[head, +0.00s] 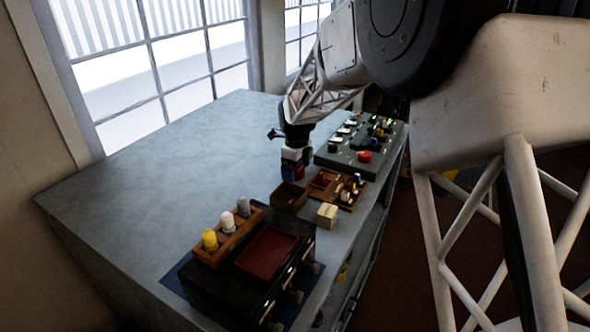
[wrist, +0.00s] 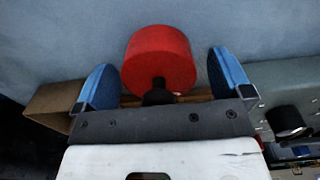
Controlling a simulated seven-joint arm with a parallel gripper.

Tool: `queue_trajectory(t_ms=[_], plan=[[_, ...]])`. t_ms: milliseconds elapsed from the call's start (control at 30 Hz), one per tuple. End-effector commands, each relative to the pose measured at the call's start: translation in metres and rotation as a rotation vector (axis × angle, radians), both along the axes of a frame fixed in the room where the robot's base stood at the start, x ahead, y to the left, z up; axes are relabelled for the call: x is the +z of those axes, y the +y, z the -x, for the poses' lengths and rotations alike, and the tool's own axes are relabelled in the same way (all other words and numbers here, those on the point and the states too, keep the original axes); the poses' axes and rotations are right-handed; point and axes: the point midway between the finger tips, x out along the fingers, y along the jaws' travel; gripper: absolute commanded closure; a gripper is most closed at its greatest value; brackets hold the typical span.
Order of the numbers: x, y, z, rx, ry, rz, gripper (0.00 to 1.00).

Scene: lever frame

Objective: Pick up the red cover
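The red cover, a short round red piece (wrist: 160,58), shows in the wrist view between my two blue fingers, with a dark stem-like part below it. A gap shows on each side of it, so my gripper (wrist: 166,80) looks open around it and not closed on it. In the head view my gripper (head: 293,174) is low beside the small brown box, with a bit of red showing at its fingers. Most of the red cover is hidden there, and I cannot tell what it rests on.
A brown open box (head: 289,197) and a wooden tray of small parts (head: 338,189) stand close by. A grey-green panel (head: 345,159) with a red button is behind. A black box with a dark red top (head: 267,252) and a rack (head: 228,240) are in front. The table's left is clear.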

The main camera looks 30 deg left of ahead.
Motion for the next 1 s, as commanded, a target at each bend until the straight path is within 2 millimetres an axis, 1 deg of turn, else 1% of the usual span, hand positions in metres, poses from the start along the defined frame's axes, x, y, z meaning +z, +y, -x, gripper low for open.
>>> queue_trajectory(t_ms=[33,333,567,733,867,1000], plan=[[0.000,0.000,0.000,0.000,0.000,0.000,0.09],[0.000,0.000,0.000,0.000,0.000,0.000,0.55],[0.000,0.000,0.000,0.000,0.000,0.000,0.56],[0.006,0.000,0.000,0.000,-0.001,-0.001,0.56],[0.017,0.000,0.000,0.000,-0.002,-0.002,0.56],[0.036,0.001,-0.001,0.000,-0.003,-0.003,0.56]])
